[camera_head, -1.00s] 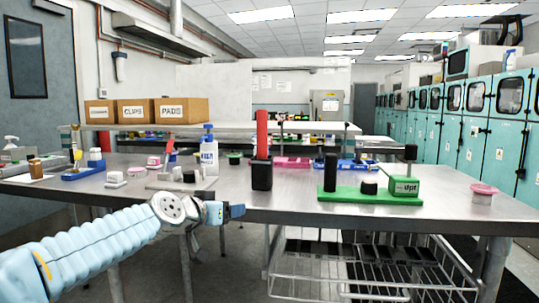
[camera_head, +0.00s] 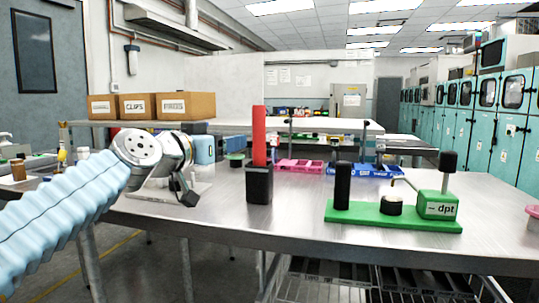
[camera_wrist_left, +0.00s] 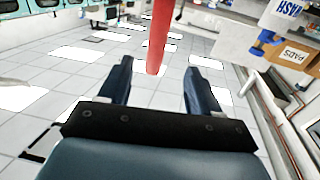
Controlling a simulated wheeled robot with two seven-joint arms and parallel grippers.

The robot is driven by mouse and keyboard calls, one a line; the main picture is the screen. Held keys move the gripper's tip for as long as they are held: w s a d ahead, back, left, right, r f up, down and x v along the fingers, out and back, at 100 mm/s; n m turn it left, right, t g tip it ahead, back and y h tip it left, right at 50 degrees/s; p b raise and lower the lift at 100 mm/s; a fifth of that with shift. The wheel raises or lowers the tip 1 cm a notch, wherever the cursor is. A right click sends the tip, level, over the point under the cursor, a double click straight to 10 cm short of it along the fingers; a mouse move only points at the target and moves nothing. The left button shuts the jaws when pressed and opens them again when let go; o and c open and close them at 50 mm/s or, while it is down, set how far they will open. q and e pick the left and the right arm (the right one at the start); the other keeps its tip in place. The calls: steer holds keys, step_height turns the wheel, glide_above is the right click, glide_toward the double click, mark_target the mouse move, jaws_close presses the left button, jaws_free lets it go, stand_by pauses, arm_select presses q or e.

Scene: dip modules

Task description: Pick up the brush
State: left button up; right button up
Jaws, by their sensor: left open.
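A red upright handle (camera_head: 259,137), which I take to be the brush, stands in a black square holder (camera_head: 259,185) on the metal table. Its lower end is hidden in the holder. My left gripper (camera_head: 197,172) is open and empty, to the left of the red handle and apart from it in the head view. In the left wrist view the red handle (camera_wrist_left: 162,38) shows beyond and between the open fingers (camera_wrist_left: 157,75). I cannot tell the exact gap. My right gripper is not in view.
A green base (camera_head: 390,217) with a black post, a round pad and a "dpt" block stands to the right. Pink (camera_head: 298,166) and blue (camera_head: 352,170) trays lie behind. A wash bottle (camera_wrist_left: 283,20) shows in the left wrist view. The table front by the holder is clear.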

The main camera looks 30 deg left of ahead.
mark_target(255, 131)
arm_select(q)
steer(key=w+p, duration=0.1)
steer(key=w, duration=0.7)
steer(key=shift+w+d+p, duration=0.1)
steer(key=shift+d+p, duration=0.05)
steer(key=shift+p, duration=0.25)
steer(key=w, duration=0.2)
steer(key=w+p, duration=0.1)
steer(key=w, duration=0.2)
steer(key=shift+d+f+p, duration=0.1)
steer(key=shift+d+p, duration=0.1)
steer(key=shift+p, duration=0.1)
steer(key=c, duration=1)
steer(key=shift+r, duration=0.6)
step_height(255, 131, up, 11)
steer(key=shift+w+f+p, duration=0.1)
steer(key=shift+f+p, duration=0.05)
steer(key=shift+p, duration=0.4)
steer(key=s+b, duration=0.1)
steer(key=s, duration=0.5)
steer(key=s+b, duration=0.2)
steer(key=s, duration=0.4)
steer(key=s+b, duration=0.2)
steer(key=s, duration=0.4)
steer(key=shift+s+a, duration=0.1)
steer(key=shift+a, duration=0.15)
